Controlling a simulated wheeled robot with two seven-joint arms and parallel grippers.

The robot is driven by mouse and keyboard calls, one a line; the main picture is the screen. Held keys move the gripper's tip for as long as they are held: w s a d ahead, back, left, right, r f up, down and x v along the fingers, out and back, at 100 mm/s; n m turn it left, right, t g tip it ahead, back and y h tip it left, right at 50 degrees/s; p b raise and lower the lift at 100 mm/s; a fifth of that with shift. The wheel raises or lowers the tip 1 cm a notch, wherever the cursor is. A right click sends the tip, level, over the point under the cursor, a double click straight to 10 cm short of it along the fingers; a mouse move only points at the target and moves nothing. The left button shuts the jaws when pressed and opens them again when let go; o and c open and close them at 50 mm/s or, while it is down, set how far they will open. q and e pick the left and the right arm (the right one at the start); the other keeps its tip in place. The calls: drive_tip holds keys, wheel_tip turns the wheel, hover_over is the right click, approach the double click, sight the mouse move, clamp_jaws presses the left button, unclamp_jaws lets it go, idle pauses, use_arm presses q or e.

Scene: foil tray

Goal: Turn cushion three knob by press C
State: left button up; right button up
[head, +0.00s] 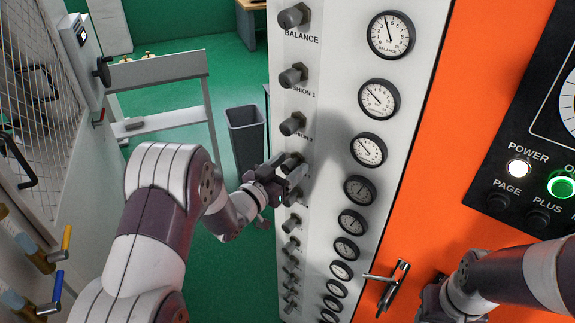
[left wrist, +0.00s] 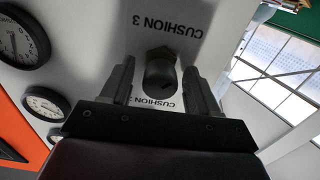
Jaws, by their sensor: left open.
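The cushion three knob (left wrist: 160,76) is dark and round, on the white panel (head: 325,60). In the left wrist view it stands between the two fingers of my left gripper (left wrist: 161,84), with the upside-down CUSHION 3 label above it. The fingers are open, one on each side, with a visible gap to the knob. In the head view my left gripper (head: 291,174) is at the fourth knob down and largely hides it. The gauge beside it (head: 360,189) is shaded. My right gripper (head: 432,300) is at the lower right; its jaws are not clear.
More knobs, including the cushion 2 knob (head: 292,124), run above and below in the same column. A metal handle (head: 390,286) sticks out from the orange panel (head: 425,190). A control panel (head: 535,130) is at right. A grey bin (head: 245,135) stands behind my left gripper.

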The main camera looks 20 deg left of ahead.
use_arm(q)
drive_tip(key=c, duration=1)
drive_tip(key=n, duration=0.5)
drive_tip(key=n+p, duration=0.1)
drive_tip(key=n, duration=0.3)
drive_tip(key=shift+a+n, duration=0.1)
drive_tip(key=shift+n, duration=0.2)
drive_tip(key=n+p, duration=0.1)
drive_tip(key=n, duration=0.4)
drive_tip(key=n+p, duration=0.1)
drive_tip(key=n, duration=0.4)
drive_tip(key=shift+f, duration=0.1)
